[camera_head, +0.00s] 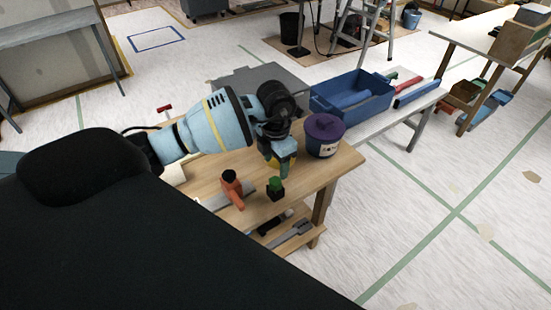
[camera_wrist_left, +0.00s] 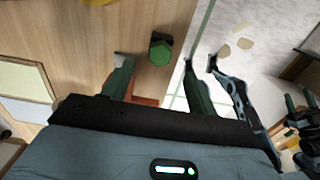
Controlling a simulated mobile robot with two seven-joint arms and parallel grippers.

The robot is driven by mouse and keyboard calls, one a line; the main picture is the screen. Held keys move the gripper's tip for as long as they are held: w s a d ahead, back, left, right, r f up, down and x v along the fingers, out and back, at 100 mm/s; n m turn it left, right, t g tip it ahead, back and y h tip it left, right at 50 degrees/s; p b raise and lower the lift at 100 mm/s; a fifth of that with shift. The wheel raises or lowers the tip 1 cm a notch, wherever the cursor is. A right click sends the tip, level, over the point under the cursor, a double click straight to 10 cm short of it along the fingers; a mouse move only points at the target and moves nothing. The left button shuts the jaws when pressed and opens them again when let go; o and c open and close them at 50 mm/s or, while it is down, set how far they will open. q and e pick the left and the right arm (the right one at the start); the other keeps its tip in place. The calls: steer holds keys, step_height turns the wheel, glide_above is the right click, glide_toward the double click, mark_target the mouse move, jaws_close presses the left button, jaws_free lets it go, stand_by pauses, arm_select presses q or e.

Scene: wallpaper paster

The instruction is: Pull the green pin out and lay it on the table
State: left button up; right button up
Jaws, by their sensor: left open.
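The green pin (camera_head: 275,183) stands upright near the front edge of the wooden table (camera_head: 338,165), its lower part dark. In the left wrist view the green pin (camera_wrist_left: 160,50) shows as a round green head just ahead of the gap between my fingers. My left gripper (camera_head: 285,168) hangs over the table, pointing down, a little behind the pin in the head view. In the left wrist view my left gripper (camera_wrist_left: 156,66) is open, its fingers apart with nothing held. How far its fingertips are above the pin is hard to tell.
An orange-handled tool (camera_head: 233,190) lies left of the pin. A purple-lidded bucket (camera_head: 325,135) stands on the table's right side. A blue toolbox (camera_head: 352,95) sits on the bench behind. Tools lie on the lower shelf. Bare wood lies between the pin and bucket.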

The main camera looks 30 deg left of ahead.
mark_target(276, 180)
arm_select(q)
steer(key=shift+f, duration=3.5)
arm_select(e)
steer(key=shift+f, duration=0.1)
arm_select(q)
steer(key=shift+c, duration=0.5)
steer(key=c, duration=1.1)
steer(key=shift+o, duration=0.2)
steer(key=shift+r+p, duration=0.4)
steer(key=shift+r, duration=0.8)
steer(key=shift+r+p, duration=0.6)
steer(key=shift+r, duration=0.95)
arm_select(e)
steer(key=shift+t, duration=0.5)
steer(key=shift+w+r, duration=0.8)
steer(key=shift+r, duration=0.2)
steer(key=shift+w+r, duration=0.8)
steer(key=shift+r, duration=0.15)
arm_select(q)
steer(key=shift+r, duration=0.15)
step_height(276, 180, up, 4)
steer(key=shift+f, duration=0.2)
